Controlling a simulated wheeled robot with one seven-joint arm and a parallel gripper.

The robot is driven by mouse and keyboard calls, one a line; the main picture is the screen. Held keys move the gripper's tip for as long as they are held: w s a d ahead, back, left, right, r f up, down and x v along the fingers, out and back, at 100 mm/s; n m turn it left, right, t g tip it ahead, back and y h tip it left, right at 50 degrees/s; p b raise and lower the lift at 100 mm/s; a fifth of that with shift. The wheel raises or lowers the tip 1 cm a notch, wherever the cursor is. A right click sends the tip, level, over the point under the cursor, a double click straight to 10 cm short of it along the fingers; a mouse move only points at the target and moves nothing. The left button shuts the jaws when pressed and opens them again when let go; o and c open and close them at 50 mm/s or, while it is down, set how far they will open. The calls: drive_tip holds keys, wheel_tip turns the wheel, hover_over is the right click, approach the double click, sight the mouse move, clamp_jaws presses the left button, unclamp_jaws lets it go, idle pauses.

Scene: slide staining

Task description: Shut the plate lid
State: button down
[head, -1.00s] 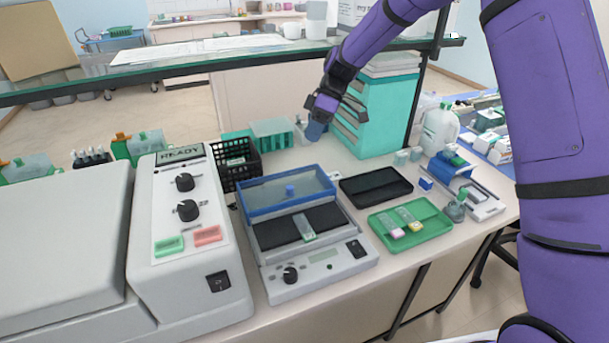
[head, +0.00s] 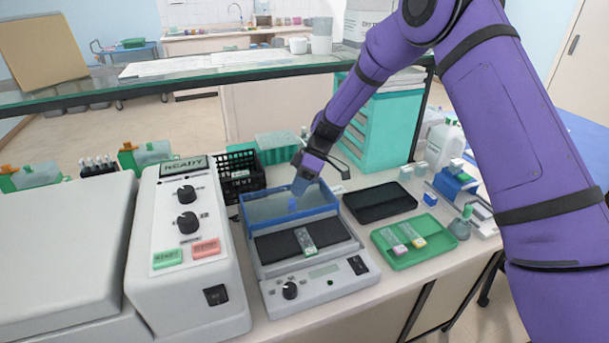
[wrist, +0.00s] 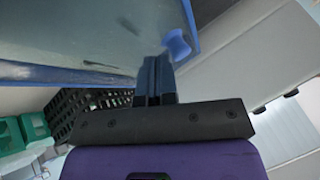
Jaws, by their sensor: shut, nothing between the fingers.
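The plate lid (head: 265,221) is a clear panel in a blue frame, raised and tilted at the back of the grey hot plate (head: 322,280). Its blue knob (head: 293,204) shows in the head view and in the wrist view (wrist: 178,47). A glass slide (head: 305,240) lies on the dark plate surface (head: 275,247). My gripper (wrist: 155,62) is shut and empty, with its fingertips close by the lid panel and knob. I cannot tell whether they touch. In the head view my gripper is behind the lid and its fingertips are not clear.
A black basket (head: 239,177) stands behind the hot plate, left of my gripper. A dark tray (head: 379,203) and a green tray (head: 412,254) with slides lie to the right. The READY machine (head: 184,245) is close on the left. A glass shelf (head: 215,75) spans the back.

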drive_tip(key=shift+s+a+f, duration=0.2)
drive_tip(key=shift+a+f, duration=0.05)
drive_tip(key=shift+f, duration=0.05)
drive_tip(key=s+d, duration=0.1)
drive_tip(key=s, duration=0.3)
drive_tip(key=s+d, duration=0.1)
drive_tip(key=s, duration=0.3)
drive_tip(key=s+d, duration=0.1)
drive_tip(key=s, duration=0.4)
drive_tip(key=shift+d, duration=0.4)
drive_tip(key=shift+s, duration=0.1)
